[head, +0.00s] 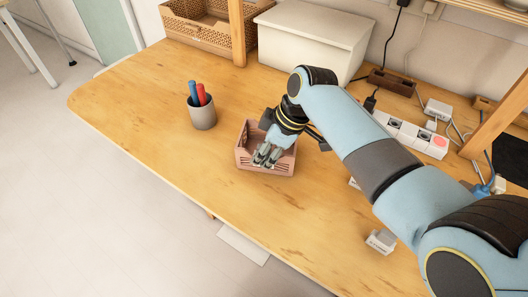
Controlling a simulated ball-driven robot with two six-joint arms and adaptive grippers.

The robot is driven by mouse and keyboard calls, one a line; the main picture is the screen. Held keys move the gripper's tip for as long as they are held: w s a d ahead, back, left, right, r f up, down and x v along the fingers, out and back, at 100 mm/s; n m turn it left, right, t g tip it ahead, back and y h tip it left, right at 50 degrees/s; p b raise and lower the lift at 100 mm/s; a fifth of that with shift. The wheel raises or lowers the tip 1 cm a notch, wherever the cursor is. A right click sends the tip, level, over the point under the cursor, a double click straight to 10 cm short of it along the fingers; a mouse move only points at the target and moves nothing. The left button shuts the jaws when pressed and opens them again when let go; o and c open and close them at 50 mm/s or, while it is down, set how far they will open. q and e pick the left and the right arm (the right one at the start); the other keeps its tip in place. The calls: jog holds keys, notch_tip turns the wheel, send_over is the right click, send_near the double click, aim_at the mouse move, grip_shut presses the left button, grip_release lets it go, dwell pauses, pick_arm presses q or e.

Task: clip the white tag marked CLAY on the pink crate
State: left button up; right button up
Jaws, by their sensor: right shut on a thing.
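The pink crate (284,163) stands on the wooden table, near the middle of the view. My right gripper (266,157) points down at the crate's front left part, with its fingers over the front wall. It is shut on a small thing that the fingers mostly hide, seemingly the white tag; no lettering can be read. I cannot tell whether the tag touches the crate's rim. Another small whitish tag-like piece (381,241) lies on the table at the right, below my right arm. My left gripper is not in view.
A grey cup (203,115) with a blue and a red marker stands left of the crate. A white box (312,42) and a woven basket (199,27) stand at the back. A power strip (411,134) and cables lie at the right. The table's front left is clear.

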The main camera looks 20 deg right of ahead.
jog(key=shift+f, duration=0.15)
dwell(0.4)
jog(key=o, duration=0.8)
jog(key=shift+o, duration=0.2)
jog(key=v, duration=1.2)
jog(key=shift+s, duration=0.1)
